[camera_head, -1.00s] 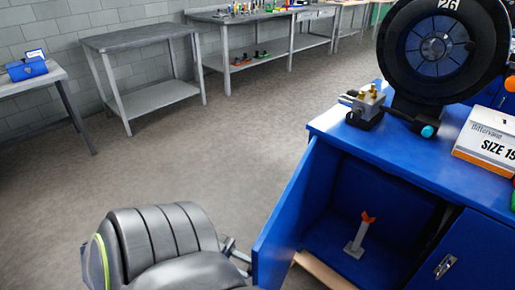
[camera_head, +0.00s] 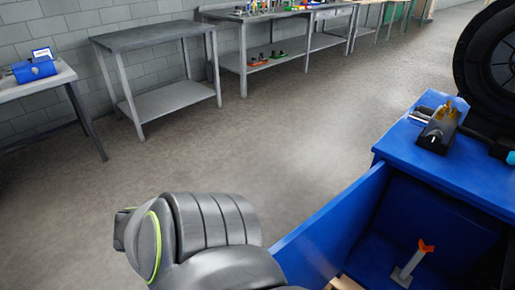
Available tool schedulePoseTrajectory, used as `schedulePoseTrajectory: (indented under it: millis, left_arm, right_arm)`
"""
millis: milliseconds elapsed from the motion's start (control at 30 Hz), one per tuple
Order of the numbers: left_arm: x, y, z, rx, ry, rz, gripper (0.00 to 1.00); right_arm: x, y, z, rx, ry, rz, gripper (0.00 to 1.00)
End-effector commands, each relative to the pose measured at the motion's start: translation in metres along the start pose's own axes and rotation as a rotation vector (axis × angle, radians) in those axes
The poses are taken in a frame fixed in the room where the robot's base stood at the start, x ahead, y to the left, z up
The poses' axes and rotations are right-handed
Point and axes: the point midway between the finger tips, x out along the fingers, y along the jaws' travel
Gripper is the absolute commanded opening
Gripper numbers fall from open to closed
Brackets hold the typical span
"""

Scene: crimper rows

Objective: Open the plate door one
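The blue plate door (camera_head: 325,235) stands open on the left side of the blue cabinet (camera_head: 440,170). Behind it the cabinet's inside shows, with a small grey stand with an orange top (camera_head: 412,265) on its floor. My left arm reaches in from the bottom, just left of the door. Its gripper is not visible, and I cannot tell whether it touches the door. My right gripper is not in view.
On the cabinet top are a small brass-and-black device (camera_head: 440,128) and a large black wheel (camera_head: 487,65) at the right edge. A grey table (camera_head: 155,35) and a long workbench (camera_head: 275,14) stand along the wall. The floor (camera_head: 260,150) between is clear.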

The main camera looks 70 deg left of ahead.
Motion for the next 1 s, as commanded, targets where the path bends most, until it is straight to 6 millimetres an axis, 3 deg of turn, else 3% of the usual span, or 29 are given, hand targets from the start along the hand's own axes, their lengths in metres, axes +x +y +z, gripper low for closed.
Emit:
schedulePoseTrajectory:
  millis: [467, 500, 633, 1000]
  left_arm:
    - [-0.0006, 0.0018, 0.0022, -0.003, -0.009, 0.007, 0.0]
    - [-0.0006, 0.0017, 0.0022, -0.003, -0.009, 0.007, 0.32]
    - [-0.0005, 0.0013, 0.0017, -0.002, -0.007, 0.007, 0.49]
    - [-0.0049, 0.0006, 0.0019, -0.002, -0.005, 0.006, 0.51]
  right_arm:
    - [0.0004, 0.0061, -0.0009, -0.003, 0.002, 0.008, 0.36]
    - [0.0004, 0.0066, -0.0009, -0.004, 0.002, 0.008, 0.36]
    - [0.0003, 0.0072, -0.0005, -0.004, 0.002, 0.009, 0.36]
    - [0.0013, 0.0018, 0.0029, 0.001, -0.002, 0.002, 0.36]
